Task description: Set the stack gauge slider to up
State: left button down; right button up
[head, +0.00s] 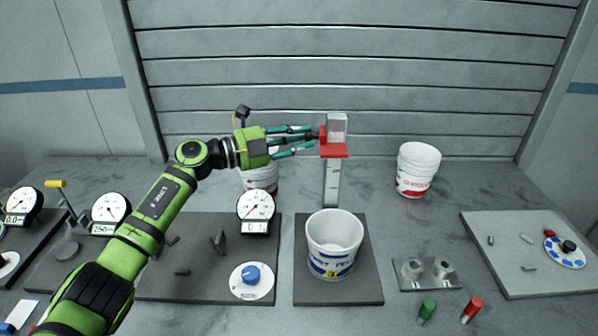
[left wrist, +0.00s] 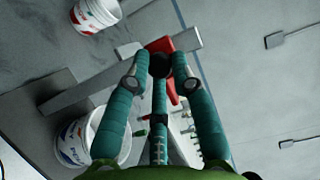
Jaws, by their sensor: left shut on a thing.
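The stack gauge is a grey upright post (head: 332,185) on a dark base plate, with a red slider (head: 334,150) near its top. A white bucket (head: 334,243) stands on the same plate in front of the post. My left gripper (head: 315,138) reaches in from the left, its teal fingers at the slider's dark knob. In the left wrist view the fingers (left wrist: 160,66) are shut around the knob, and the red slider (left wrist: 182,42) shows just beyond them on the post (left wrist: 88,92). The knob is mostly hidden. My right gripper is not in view.
White buckets stand at the back right (head: 418,170) and behind my left gripper (head: 261,177). A dial gauge (head: 256,210) and a blue knob (head: 251,275) are left of the post. Green (head: 427,309) and red (head: 472,308) cylinders lie front right.

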pick_arm(q)
notch_tip(320, 180, up, 4)
jog(key=shift+w+f+p, duration=0.1)
jog(key=shift+p, duration=0.5)
jog(key=c, duration=1.1)
grip_release()
jog(key=shift+o, duration=0.2)
jog(key=shift+f, duration=0.1)
